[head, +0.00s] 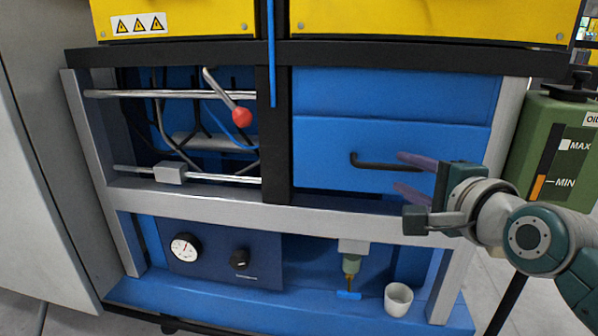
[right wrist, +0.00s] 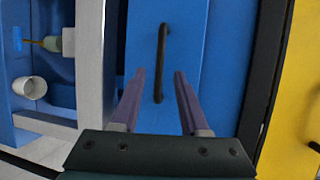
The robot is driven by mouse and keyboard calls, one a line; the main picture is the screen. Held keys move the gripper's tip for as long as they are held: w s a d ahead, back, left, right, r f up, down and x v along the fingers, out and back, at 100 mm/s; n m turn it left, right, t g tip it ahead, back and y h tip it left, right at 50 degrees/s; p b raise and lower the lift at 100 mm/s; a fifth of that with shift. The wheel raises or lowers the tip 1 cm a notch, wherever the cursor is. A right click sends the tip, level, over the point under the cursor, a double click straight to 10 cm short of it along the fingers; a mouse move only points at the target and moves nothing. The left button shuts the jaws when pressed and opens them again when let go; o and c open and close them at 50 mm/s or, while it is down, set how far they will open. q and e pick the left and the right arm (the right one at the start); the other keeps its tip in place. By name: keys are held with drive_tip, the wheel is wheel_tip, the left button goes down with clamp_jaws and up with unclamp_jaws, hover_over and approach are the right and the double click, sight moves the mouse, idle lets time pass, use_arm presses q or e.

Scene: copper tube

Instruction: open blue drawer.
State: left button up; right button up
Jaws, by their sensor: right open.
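The blue drawer (head: 320,150) is a flat blue front in the right half of the machine frame, and it looks closed. Its black bar handle (head: 385,165) lies horizontally across the front. My right gripper (head: 402,173) is open, its purple fingers pointing left toward the handle's right end, one above and one below its line. In the right wrist view the handle (right wrist: 161,62) runs upright on the drawer front (right wrist: 185,60), ahead of the open fingers (right wrist: 158,78). The fingers do not grip it; whether they touch it I cannot tell. My left gripper is out of view.
A red-knobbed lever (head: 242,117) and metal rods fill the left bay. Below are a gauge panel (head: 215,255), a valve (head: 350,264) and a white cup (head: 398,299). A green oil can (head: 541,130) stands at right. A light metal rail (head: 300,213) runs under the drawer.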

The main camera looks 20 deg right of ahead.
sight(392, 168)
drive_tip(key=b+x, duration=0.2)
drive_tip(key=x, duration=0.3)
drive_tip(key=shift+w, duration=0.35)
clamp_jaws()
idle(1.1)
